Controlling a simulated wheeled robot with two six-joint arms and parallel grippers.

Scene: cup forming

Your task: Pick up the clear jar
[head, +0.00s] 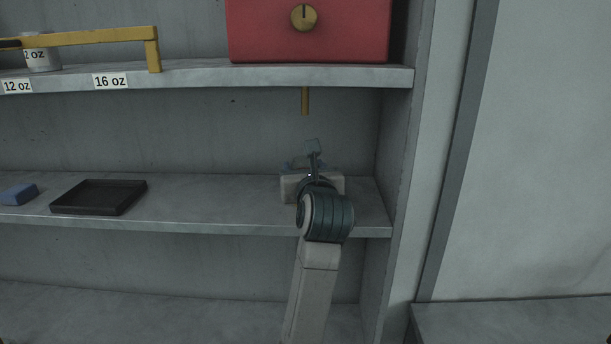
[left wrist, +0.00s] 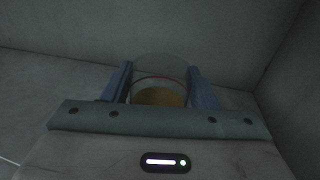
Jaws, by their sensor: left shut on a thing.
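The clear jar (left wrist: 160,67) shows in the left wrist view, between the two blue fingers of my left gripper (left wrist: 160,76). It is see-through, with a thin reddish ring and an amber-yellow area low inside it. My left gripper is shut on it. In the head view my left gripper (head: 313,163) is at the right end of the middle shelf, below the red box. There the jar is mostly hidden by the gripper and wrist, and I cannot tell whether it touches the shelf. My right gripper is not in view.
The middle shelf (head: 200,207) also bears a black tray (head: 99,197) and a blue block (head: 18,194) at left. A red box (head: 345,35) with a brass knob sits on the upper shelf (head: 200,78); a yellow spout (head: 305,101) hangs below it. A side wall stands close at right.

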